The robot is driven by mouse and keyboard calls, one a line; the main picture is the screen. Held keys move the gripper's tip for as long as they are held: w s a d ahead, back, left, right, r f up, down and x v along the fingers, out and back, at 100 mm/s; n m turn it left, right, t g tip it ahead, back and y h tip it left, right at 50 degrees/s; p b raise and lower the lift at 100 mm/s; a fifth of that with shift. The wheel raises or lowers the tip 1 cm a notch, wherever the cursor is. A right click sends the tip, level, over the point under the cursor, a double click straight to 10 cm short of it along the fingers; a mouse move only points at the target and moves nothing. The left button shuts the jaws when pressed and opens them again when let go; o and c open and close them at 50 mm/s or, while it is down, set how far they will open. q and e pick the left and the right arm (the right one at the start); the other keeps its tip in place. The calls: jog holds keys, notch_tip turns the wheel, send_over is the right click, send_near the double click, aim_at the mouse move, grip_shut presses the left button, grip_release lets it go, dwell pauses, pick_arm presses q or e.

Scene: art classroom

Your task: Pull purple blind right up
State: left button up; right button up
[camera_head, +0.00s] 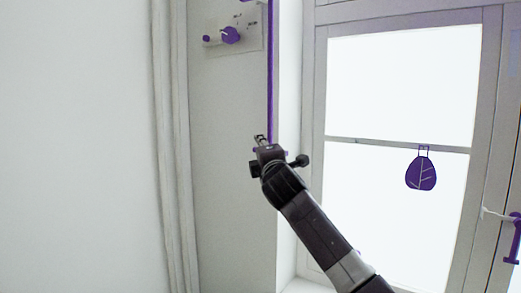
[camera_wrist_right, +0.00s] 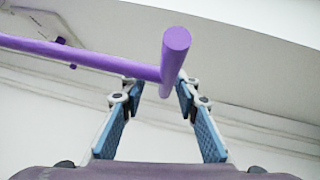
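A long, thin purple rod (camera_head: 271,70) hangs upright beside the window recess in the head view. In the right wrist view the purple rod (camera_wrist_right: 80,50) runs in from the left and ends in a short purple crosspiece (camera_wrist_right: 175,50). My right gripper (camera_head: 261,140) is at the rod's lower end. In its wrist view the gripper (camera_wrist_right: 158,98) is open, with its blue-padded fingers apart and the crosspiece at or just above the gap between the tips. I cannot tell whether they touch. No blind cloth shows. My left gripper is out of view.
A wall plate (camera_head: 255,46) with a purple knob (camera_head: 230,35) is left of the rod. The window frame (camera_head: 314,130) is to the right, with a purple leaf-shaped ornament (camera_head: 421,174) and a purple handle (camera_head: 516,238). Pale pipes (camera_head: 170,150) run down the wall.

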jog(key=v, duration=1.2)
jog(key=shift+f, duration=0.1)
